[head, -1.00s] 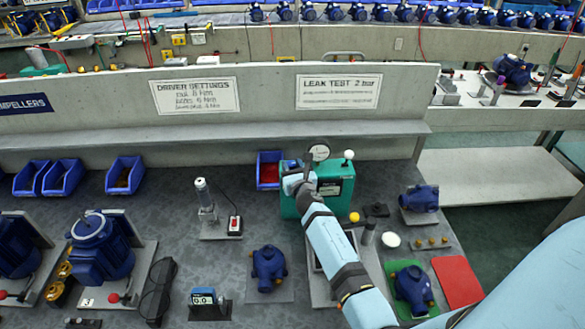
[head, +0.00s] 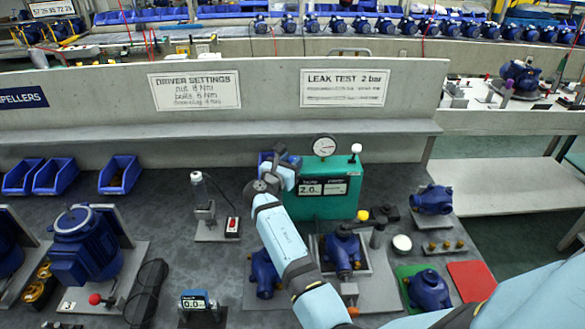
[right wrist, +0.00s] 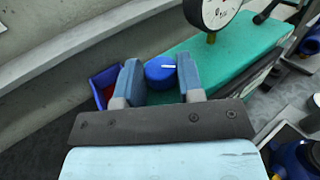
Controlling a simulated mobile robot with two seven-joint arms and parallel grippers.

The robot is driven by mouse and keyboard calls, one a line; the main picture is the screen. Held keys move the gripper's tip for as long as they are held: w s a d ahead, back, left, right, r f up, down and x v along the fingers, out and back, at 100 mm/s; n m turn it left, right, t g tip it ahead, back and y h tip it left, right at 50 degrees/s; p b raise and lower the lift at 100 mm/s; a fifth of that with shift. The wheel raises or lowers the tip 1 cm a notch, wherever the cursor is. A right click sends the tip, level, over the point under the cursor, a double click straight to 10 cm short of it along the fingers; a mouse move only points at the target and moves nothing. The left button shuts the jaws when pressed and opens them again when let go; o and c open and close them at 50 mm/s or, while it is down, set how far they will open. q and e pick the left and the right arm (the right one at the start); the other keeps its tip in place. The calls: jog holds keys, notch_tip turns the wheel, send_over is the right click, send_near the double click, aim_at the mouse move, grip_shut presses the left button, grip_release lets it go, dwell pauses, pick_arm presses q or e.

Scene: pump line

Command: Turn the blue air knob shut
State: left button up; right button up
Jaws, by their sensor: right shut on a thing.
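The blue air knob (right wrist: 160,70) is a short round cap with a white mark on top, beside the green leak test box (head: 335,205). My right gripper (right wrist: 159,74) has its blue fingers on either side of the knob and is shut on it. In the head view my right gripper (head: 282,165) is at the left end of the box and hides the knob. A round gauge (head: 324,146) stands on the box, and the box display reads about 2.0. My left gripper is not in view.
A blue pump (head: 342,250) sits in a bay in front of the box, close to my right arm. A white-ball lever (head: 356,149) stands at the box's right end. A blue bin (right wrist: 104,82) is left of the gripper. A driver stand (head: 205,205) is further left.

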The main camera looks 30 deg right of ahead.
jog(key=m+g, duration=0.1)
jog(key=g, duration=0.1)
jog(key=m+g+h+b, duration=0.1)
jog(key=m+g, duration=0.2)
jog(key=g, duration=0.1)
jog(key=shift+w+a+m+g+h, duration=0.1)
jog(key=shift+w+m+g+h, duration=0.2)
jog(key=shift+w+g+h, duration=0.1)
jog(key=shift+w+f+m+g+y+b, duration=0.15)
jog(key=shift+m+g+b, duration=0.35)
jog(key=shift+m+g, duration=0.75)
jog(key=shift+w+r+m+g+y+b, duration=0.15)
jog(key=shift+m+g+b, duration=0.4)
jog(key=shift+g, duration=1.2)
jog(key=shift+m+g, duration=0.3)
jog(key=o, duration=0.9)
jog(key=shift+s, duration=0.1)
notch_tip(320, 180, up, 20)
jog(key=p, duration=0.2)
jog(key=shift+p, duration=0.3)
jog(key=shift+f, duration=0.15)
